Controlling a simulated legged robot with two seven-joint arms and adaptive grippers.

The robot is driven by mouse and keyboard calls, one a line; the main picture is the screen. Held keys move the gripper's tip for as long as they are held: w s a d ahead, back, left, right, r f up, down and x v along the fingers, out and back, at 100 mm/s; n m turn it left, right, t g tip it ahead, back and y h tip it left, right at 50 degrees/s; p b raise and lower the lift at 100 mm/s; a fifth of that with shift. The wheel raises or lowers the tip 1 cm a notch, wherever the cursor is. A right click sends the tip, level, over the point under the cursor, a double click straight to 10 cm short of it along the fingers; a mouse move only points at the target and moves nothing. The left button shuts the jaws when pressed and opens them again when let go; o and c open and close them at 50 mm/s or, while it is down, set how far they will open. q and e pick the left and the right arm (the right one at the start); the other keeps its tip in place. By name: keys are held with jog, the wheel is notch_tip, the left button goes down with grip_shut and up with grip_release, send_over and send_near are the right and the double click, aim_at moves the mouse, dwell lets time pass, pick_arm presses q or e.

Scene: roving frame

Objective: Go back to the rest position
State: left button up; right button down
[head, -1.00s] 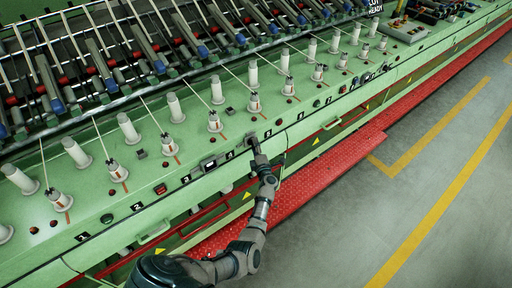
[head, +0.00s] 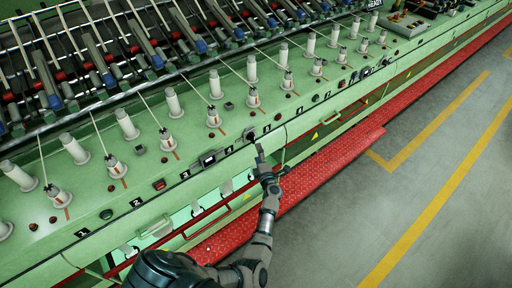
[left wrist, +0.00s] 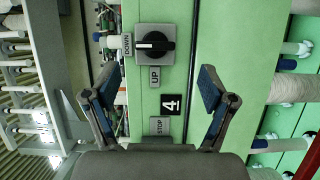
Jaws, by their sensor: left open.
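My left gripper (head: 259,152) is at the front edge of the green machine panel (head: 100,190). Its arm comes in from the bottom of the head view. In the left wrist view the gripper (left wrist: 160,88) is open, with its two dark fingers spread and nothing between them. It faces a black rotary switch (left wrist: 152,44) on a grey plate, with a gap between the fingers and the switch. The switch's white mark lies toward the DOWN label (left wrist: 128,44). The UP label (left wrist: 154,77), a black 4 label (left wrist: 172,104) and a STOP label (left wrist: 159,126) are nearby. My right gripper is out of view.
Several white bobbins (head: 173,102) stand along the machine top, with slanted rods behind. A red step (head: 310,170) runs along the machine's foot. A handle (head: 155,228) protrudes from its front. The grey floor (head: 440,140) with yellow lines is clear at right.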

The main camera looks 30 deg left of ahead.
pick_arm(q)
jog(key=shift+s+d, duration=0.3)
jog(key=shift+d, duration=0.05)
jog(key=shift+a, duration=0.1)
